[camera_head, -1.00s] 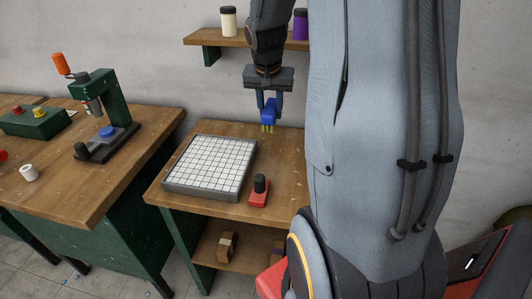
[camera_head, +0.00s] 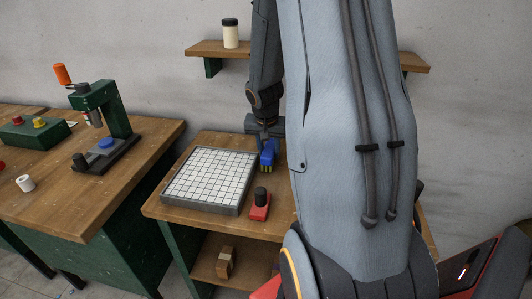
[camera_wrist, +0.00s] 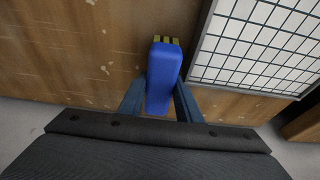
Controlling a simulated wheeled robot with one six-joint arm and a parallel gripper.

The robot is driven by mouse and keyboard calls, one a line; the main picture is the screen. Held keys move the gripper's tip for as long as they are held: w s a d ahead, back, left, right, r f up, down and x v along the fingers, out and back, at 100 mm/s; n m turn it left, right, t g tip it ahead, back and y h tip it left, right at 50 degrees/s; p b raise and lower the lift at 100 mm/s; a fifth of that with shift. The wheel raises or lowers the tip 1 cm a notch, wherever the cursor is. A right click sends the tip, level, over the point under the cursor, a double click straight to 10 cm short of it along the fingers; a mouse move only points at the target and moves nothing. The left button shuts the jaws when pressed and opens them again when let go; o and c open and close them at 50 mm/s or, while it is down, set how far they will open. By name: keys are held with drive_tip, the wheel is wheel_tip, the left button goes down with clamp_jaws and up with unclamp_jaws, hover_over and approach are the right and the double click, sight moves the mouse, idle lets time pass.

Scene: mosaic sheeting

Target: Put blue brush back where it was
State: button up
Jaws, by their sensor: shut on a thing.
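The blue brush (camera_head: 267,152) with yellowish bristles is between the fingers of my gripper (camera_head: 266,140), just right of the white tile sheet's tray. In the wrist view the blue brush (camera_wrist: 163,75) lies between the two fingers of my gripper (camera_wrist: 160,95), which are shut on it. Its bristles point away from my wrist. The brush is low over the table's wood, beside the tray; I cannot tell whether it touches the wood. My arm hides part of the table on the right.
The tile tray (camera_head: 173,193) fills the left of the small table (camera_head: 150,208). A red tool with a black knob (camera_head: 260,205) stands in front of the brush. A bench with a green press (camera_head: 115,110) is at left. A wall shelf (camera_head: 200,48) holds a jar (camera_head: 230,33).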

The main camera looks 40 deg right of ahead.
drive_tip(key=shift+f, duration=0.3)
drive_tip(key=o, duration=0.7)
drive_tip(key=shift+o, duration=0.2)
drive_tip(key=shift+r, duration=0.15)
